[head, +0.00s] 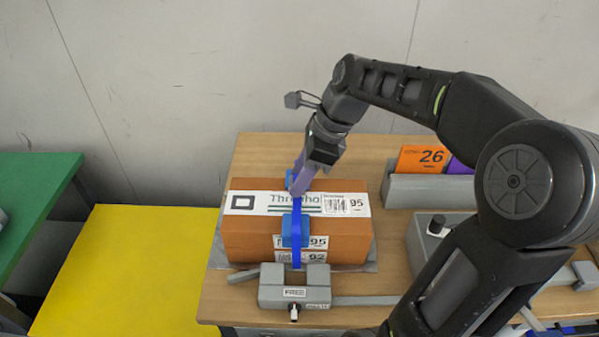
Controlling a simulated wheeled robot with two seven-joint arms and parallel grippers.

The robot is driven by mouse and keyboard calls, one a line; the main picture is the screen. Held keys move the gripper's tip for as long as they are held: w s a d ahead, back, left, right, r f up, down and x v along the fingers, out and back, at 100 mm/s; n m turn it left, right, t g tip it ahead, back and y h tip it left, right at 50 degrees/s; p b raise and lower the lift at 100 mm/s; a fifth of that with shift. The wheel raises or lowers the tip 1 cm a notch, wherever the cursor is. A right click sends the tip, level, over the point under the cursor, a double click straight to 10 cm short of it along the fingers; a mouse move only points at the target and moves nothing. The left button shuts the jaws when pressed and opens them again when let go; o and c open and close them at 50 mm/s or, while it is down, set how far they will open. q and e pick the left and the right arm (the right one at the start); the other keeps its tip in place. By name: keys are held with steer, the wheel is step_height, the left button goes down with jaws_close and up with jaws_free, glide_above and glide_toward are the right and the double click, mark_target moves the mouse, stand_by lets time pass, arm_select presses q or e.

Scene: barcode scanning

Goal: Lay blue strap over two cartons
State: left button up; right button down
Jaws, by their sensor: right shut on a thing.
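Two brown cartons stand close together on the wooden table, with a white label strip across the top; the front one (250,242) shows best. The blue strap (296,225) runs from front to back over the middle of the cartons and hangs down the front face to a grey clamp-like device (295,287). Blue pads sit under it at the edges. My right gripper (299,184) points down over the back of the cartons, shut on the strap. The arm and fingers hide part of the strap's back end. My left gripper is not in view.
A grey holder (430,192) with an orange card (423,159) marked 26 and a purple card stands at the right. A grey box with a black knob (437,225) is in front of it. A yellow surface (120,270) and green table (35,195) lie left.

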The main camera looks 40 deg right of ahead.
steer(key=shift+f+b, duration=0.4)
steer(key=shift+f, duration=0.85)
steer(key=c, duration=0.9)
jaws_free()
steer(key=shift+o, duration=0.2)
steer(key=shift+r, duration=0.1)
steer(key=v, duration=0.7)
steer(key=shift+r, duration=0.3)
steer(key=shift+s+d+f, duration=0.1)
steer(key=shift+s, duration=0.05)
